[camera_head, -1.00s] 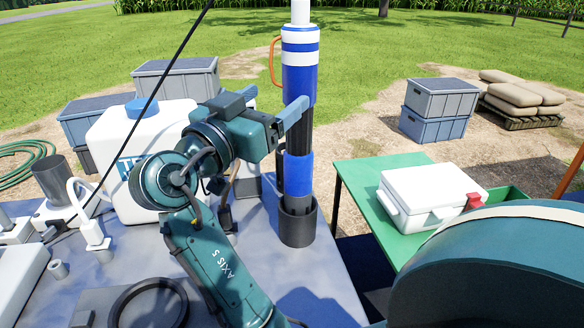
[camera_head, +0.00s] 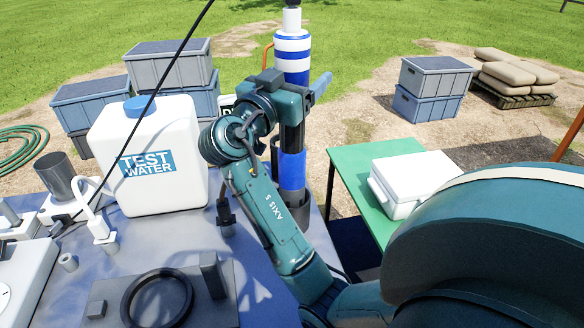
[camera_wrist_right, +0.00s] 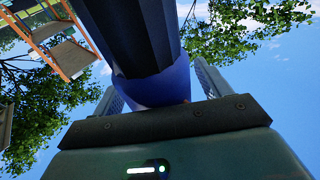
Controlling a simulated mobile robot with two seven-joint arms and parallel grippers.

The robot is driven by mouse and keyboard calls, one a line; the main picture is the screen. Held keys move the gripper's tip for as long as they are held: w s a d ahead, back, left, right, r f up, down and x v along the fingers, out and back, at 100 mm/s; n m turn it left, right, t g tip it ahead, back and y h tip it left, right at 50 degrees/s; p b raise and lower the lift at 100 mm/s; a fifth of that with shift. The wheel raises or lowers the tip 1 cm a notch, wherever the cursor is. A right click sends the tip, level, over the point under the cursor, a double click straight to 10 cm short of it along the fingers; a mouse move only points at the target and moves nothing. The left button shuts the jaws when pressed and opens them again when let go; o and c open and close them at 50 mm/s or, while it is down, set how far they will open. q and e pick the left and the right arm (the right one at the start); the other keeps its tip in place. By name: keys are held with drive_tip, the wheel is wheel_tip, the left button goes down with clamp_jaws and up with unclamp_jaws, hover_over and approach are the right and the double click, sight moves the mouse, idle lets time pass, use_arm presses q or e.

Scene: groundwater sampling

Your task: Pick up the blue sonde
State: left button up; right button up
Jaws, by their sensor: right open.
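The blue sonde (camera_head: 292,62) stands upright as a tall tube with white bands, a dark middle and a blue lower section (camera_head: 292,170). An orange handle shows at its upper left. Its foot is in a dark cup holder (camera_head: 303,215), mostly hidden behind my right arm. My right gripper (camera_head: 300,84) is at the sonde's dark middle, below the banded part. In the right wrist view, the open fingers (camera_wrist_right: 160,88) stand on either side of the sonde (camera_wrist_right: 140,40). I cannot tell whether either finger touches it. My left gripper is not in view.
A white test-water jug (camera_head: 150,160) stands left of the sonde on the grey deck. A ring fixture (camera_head: 160,300) lies in front. A white cooler (camera_head: 405,180) sits on a green table (camera_head: 350,160) at right. Grey-blue crates (camera_head: 430,90) stand behind.

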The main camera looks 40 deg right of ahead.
drive_tip(key=shift+c, duration=0.4)
clamp_jaws()
drive_tip(key=shift+r, duration=0.15)
idle(0.5)
